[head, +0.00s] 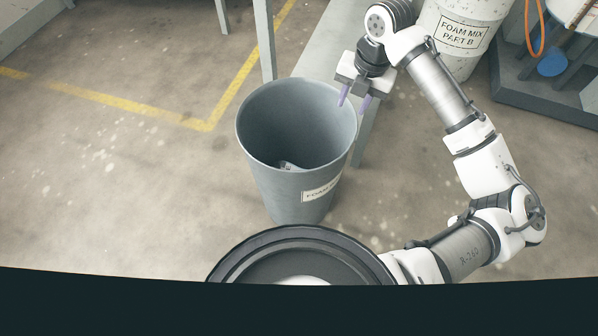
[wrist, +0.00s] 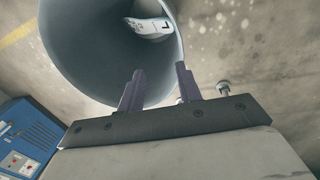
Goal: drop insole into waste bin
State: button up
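The waste bin (head: 262,140) is a tall grey round bin standing on the floor in front of me, with a label on its side. In the wrist view the bin (wrist: 75,55) opens just beyond my fingers. A pale insole with dark print (wrist: 150,25) lies inside the bin. In the head view only a small piece of it (head: 287,165) shows at the bottom. My gripper (head: 354,98) is at the bin's right rim, fingers pointing down. Its two purple fingers (wrist: 158,88) are apart with nothing between them.
A white drum labelled FOAM MIX PART B (head: 462,35) stands behind my arm. A grey bench (head: 325,50) is behind the bin. A blue machine (wrist: 28,135) shows at left in the wrist view. Floor left of the bin, with a yellow line (head: 130,107), is clear.

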notch_tip(320, 180, up, 14)
jog(key=d+p, duration=0.2)
jog(key=shift+s+f+p, duration=0.15)
jog(key=shift+s+p, duration=0.2)
dwell(0.4)
